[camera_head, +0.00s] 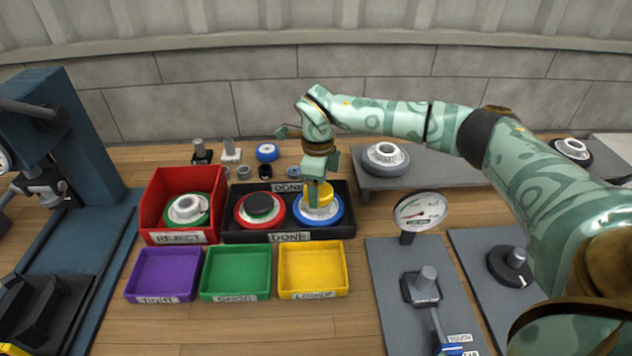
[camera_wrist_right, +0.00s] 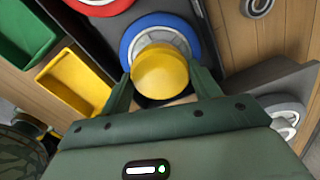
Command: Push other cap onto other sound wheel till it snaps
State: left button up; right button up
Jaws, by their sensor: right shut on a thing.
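My right gripper (camera_head: 318,185) is shut on a yellow cap (camera_head: 326,193), directly over the blue-rimmed wheel (camera_head: 337,216). In the right wrist view the yellow cap (camera_wrist_right: 160,72) sits between the fingers and covers part of the hub of the blue wheel (camera_wrist_right: 128,40). I cannot tell whether cap and hub touch. The wheel lies in the right half of the black DONE tray (camera_head: 290,237). My left gripper is not in view.
A red REJECT bin (camera_head: 155,205) with a green-rimmed wheel (camera_head: 203,219) stands left of the tray. Purple (camera_head: 165,275), green (camera_head: 236,273) and yellow (camera_head: 313,271) trays stand in front. A gauge (camera_head: 420,210) stands to the right, and a grey platform (camera_head: 420,180) behind it.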

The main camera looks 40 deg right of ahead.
jog(key=shift+r, duration=0.1)
jog(key=shift+p, duration=0.35)
jog(key=shift+f, duration=0.45)
dwell(0.4)
jog(key=shift+f, duration=0.65)
dwell(0.5)
jog(key=shift+f+p, duration=0.2)
jog(key=shift+p, duration=0.1)
jog(key=shift+s+f, duration=0.1)
jog(key=shift+f, duration=0.1)
dwell(0.6)
jog(key=o, duration=1)
jog(key=shift+o, duration=0.2)
